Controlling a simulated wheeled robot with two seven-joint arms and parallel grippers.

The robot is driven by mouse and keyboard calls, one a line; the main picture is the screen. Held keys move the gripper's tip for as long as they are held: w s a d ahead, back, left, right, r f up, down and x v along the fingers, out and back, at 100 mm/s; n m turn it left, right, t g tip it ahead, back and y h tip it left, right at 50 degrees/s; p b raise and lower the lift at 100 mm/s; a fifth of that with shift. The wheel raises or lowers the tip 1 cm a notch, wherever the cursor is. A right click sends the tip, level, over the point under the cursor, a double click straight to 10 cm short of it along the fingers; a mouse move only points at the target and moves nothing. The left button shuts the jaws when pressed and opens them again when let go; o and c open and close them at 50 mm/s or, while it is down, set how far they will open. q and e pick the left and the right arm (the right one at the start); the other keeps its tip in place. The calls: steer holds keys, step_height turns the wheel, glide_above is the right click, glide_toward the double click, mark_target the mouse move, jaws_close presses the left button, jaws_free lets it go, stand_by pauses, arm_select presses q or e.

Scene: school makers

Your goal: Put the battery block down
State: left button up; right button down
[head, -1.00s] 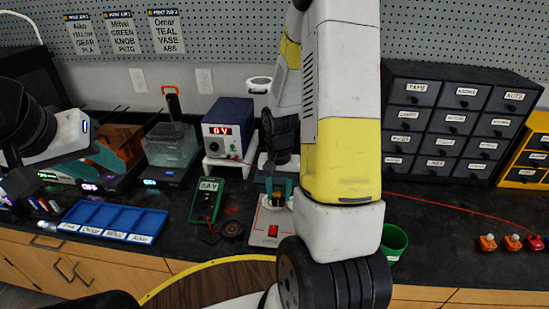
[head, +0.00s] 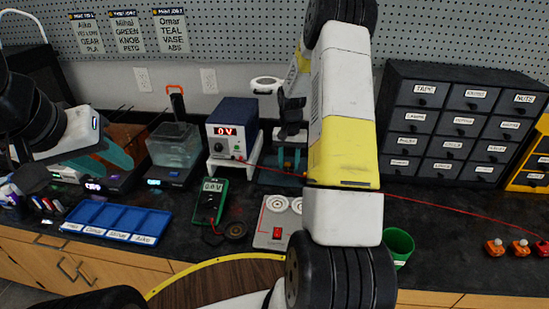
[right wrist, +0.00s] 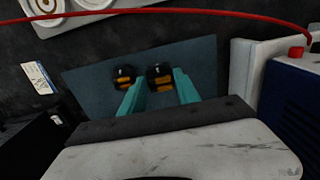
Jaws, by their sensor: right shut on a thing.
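My right gripper (right wrist: 160,85) has teal fingers shut on the battery block (right wrist: 160,77), a dark piece with an orange band. A second dark, orange-banded piece (right wrist: 124,78) shows just left of the left finger; I cannot tell whether it belongs to the same block. Both show against a blue-grey mat (right wrist: 90,88). In the head view the right gripper (head: 289,160) is over this mat (head: 268,177), behind the white switch unit; the block is hard to make out there. Contact with the mat cannot be told. My left gripper (head: 103,162) is open and empty at the left.
The power supply (head: 228,130) stands left of the mat, with a red wire (head: 430,207) crossing the bench. A white unit with a red switch (head: 277,233) and a green multimeter (head: 210,200) lie in front. A blue tray (head: 115,220), green cup (head: 398,243) and drawer cabinet (head: 455,125) stand around.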

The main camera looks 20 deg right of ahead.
mark_target(289, 164)
steer(key=shift+f, duration=1.75)
steer(key=shift+f, duration=0.15)
steer(key=c, duration=0.9)
jaws_free()
